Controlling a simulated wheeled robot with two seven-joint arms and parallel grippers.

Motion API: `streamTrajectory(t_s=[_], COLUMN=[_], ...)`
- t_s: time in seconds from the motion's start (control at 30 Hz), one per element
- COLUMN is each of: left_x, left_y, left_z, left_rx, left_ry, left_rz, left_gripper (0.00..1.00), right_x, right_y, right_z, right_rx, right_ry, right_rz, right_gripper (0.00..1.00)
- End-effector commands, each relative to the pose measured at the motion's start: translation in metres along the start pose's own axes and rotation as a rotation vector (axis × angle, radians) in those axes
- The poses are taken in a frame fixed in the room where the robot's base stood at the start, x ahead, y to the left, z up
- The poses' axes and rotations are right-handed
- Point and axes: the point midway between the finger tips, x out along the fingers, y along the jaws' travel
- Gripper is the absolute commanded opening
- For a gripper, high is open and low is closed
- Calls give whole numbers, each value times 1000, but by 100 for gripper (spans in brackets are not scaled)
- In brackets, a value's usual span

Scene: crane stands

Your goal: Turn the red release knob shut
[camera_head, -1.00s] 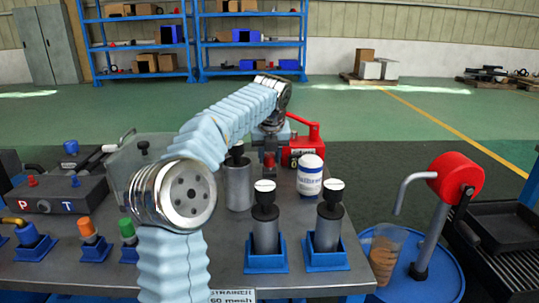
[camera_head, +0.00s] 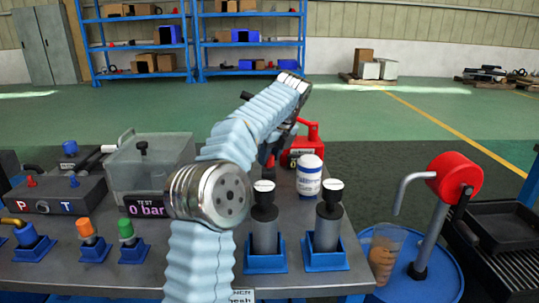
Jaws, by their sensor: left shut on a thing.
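My left arm crosses the middle of the view, and its wrist bends down beyond the white bottle. My left gripper (camera_head: 280,142) is mostly behind the arm, low beside the red pump (camera_head: 303,153) with its upright red lever. A small red part (camera_head: 270,162), seemingly the red release knob, shows just below the gripper at the pump's left side. The gripper is shut, apparently on this knob; the fingertips are too hidden to see the contact clearly. My right gripper is not in view.
A white bottle (camera_head: 309,176) stands close in front of the pump. Two black-topped cylinders (camera_head: 264,228) (camera_head: 327,220) stand in blue holders. A clear test box (camera_head: 150,165) reads 0 bar. A red-headed crank stand (camera_head: 454,177) and a cup (camera_head: 385,254) are at right.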

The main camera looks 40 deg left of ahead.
Motion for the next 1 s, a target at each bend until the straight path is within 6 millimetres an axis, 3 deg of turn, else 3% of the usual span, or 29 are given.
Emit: streamTrajectory(t_s=[0.6, 0.63, 0.7, 0.8, 1.0], left_x=[0, 0, 0, 0, 0], left_y=[0, 0, 0, 0, 0], left_z=[0, 0, 0, 0, 0], left_rx=[-41, -41, -41, -41, -41], left_ry=[-1, -1, -1, 0, 0], left_rz=[16, 15, 16, 16, 16], left_gripper=[5, 40, 50, 61, 61], right_x=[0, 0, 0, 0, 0], right_y=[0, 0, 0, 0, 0], right_z=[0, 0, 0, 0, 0], right_rx=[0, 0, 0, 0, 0], right_ry=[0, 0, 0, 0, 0], right_rz=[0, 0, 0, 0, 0], right_gripper=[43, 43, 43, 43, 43])
